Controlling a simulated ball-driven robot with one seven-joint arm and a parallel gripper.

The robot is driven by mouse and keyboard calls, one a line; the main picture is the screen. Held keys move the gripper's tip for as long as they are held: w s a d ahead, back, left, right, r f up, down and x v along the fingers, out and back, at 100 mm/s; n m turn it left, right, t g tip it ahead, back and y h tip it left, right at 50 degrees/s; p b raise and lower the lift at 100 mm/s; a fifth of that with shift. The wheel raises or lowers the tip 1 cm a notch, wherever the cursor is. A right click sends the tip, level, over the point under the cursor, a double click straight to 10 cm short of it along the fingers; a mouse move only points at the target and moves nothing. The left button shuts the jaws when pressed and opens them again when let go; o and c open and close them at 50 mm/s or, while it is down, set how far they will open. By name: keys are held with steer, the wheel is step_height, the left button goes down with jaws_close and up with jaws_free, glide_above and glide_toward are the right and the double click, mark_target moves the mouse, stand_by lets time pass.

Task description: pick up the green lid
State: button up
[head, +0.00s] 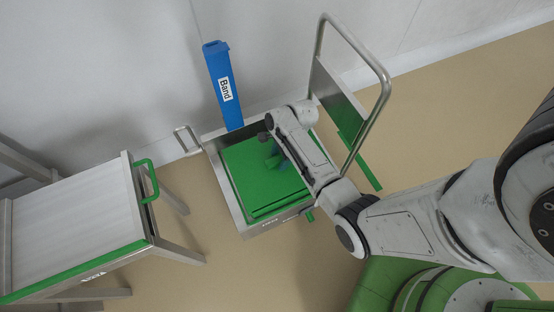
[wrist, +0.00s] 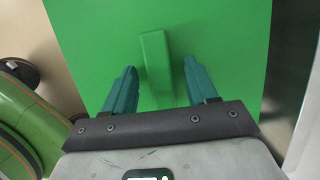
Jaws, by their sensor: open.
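The green lid (head: 247,171) is a flat green plate lying in the top of a metal tray-like machine (head: 226,181) in the head view. It fills much of the wrist view (wrist: 215,45). A raised green bar handle (wrist: 156,62) stands up from its middle. My gripper (wrist: 158,75) is open, with one teal finger on each side of the handle and visible gaps between them. In the head view my arm hides part of the lid and most of the gripper. The tips' height against the lid is hard to judge.
A metal trolley with a tall handle (head: 385,95) is to the right. A light table with green edging (head: 75,223) stands at the left. Open floor (head: 215,285) lies in front.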

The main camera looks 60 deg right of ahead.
jaws_close()
stand_by(0.5)
